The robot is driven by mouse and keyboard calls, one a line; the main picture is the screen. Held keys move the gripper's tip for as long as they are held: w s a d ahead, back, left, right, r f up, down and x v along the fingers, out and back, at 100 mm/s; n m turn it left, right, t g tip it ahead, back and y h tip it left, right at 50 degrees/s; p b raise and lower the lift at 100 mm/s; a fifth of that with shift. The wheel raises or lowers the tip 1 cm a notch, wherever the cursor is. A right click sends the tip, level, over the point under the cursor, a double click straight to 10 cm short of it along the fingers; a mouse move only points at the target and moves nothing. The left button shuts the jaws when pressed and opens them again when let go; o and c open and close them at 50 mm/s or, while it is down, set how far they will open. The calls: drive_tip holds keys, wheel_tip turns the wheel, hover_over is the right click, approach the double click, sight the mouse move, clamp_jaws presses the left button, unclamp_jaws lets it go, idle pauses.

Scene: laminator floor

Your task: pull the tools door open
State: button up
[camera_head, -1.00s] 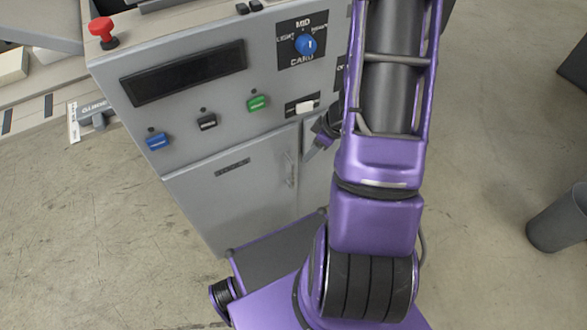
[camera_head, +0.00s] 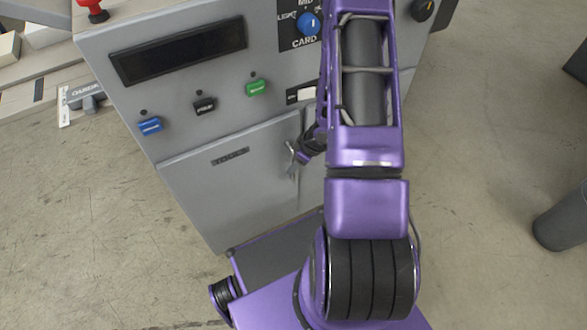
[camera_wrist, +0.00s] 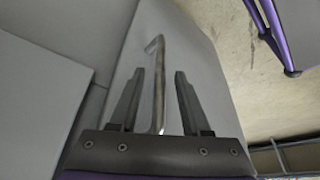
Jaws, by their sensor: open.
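The grey tools door (camera_head: 235,175), labelled TOOLS, is on the lower front of the machine and looks shut. Its metal bar handle (camera_head: 292,160) is upright near the door's right edge. In the wrist view the handle (camera_wrist: 158,85) runs between my gripper's two dark fingers (camera_wrist: 155,95), with a gap on each side. My gripper (camera_head: 297,156) is open at the handle in the head view, partly hidden by my purple arm. In the wrist view the door face (camera_wrist: 195,60) lies behind the fingers.
Above the door are blue (camera_head: 150,125), black (camera_head: 204,104) and green (camera_head: 256,88) buttons and a blue knob (camera_head: 308,23). A red button (camera_head: 92,8) is at the top left. A dark bin (camera_head: 565,218) stands at the right.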

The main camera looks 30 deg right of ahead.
drive_tip(key=shift+x, duration=0.85)
drive_tip(key=shift+r, duration=0.1)
drive_tip(key=shift+c, duration=0.3)
clamp_jaws()
idle(0.5)
